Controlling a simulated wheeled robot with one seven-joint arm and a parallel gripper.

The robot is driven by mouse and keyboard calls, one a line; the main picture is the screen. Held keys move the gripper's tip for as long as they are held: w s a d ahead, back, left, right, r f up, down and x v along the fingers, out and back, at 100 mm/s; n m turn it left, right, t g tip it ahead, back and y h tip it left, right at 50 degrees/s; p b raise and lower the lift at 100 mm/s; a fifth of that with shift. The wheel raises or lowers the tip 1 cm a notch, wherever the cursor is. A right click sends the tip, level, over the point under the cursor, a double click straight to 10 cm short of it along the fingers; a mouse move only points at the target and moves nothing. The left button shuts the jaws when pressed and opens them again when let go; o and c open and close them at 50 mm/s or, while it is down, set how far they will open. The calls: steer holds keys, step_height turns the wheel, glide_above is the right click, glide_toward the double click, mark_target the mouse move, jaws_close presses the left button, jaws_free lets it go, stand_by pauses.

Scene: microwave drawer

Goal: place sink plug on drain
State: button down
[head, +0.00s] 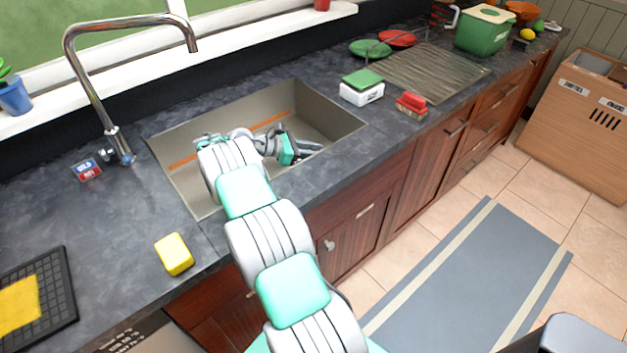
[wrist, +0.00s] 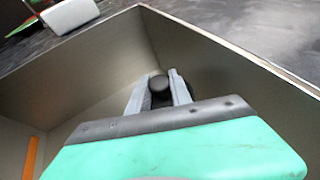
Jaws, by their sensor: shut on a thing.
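The sink basin (head: 185,185) is set in the dark counter below the tap (head: 85,85). My gripper (head: 308,149) is down inside the basin towards its right end, with my arm reaching over the front rim. In the wrist view, my gripper (wrist: 158,82) is shut on a dark round-topped piece, the sink plug (wrist: 159,84), held between the two grey fingers. The plug is not clearly visible in the head view. The drain shows in neither view. The plug's underside is hidden, so I cannot tell whether it touches the basin floor.
A green-topped white box (head: 362,92) and red brush (head: 411,104) stand right of the basin.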

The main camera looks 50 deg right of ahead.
step_height(320, 180, down, 8)
steer(key=b, duration=0.5)
steer(key=shift+f+b, duration=0.2)
steer(key=shift+b, duration=0.2)
steer(key=shift+r, duration=0.25)
steer(key=shift+f, duration=0.2)
steer(key=c, duration=1.2)
jaws_free()
steer(key=shift+o, duration=0.2)
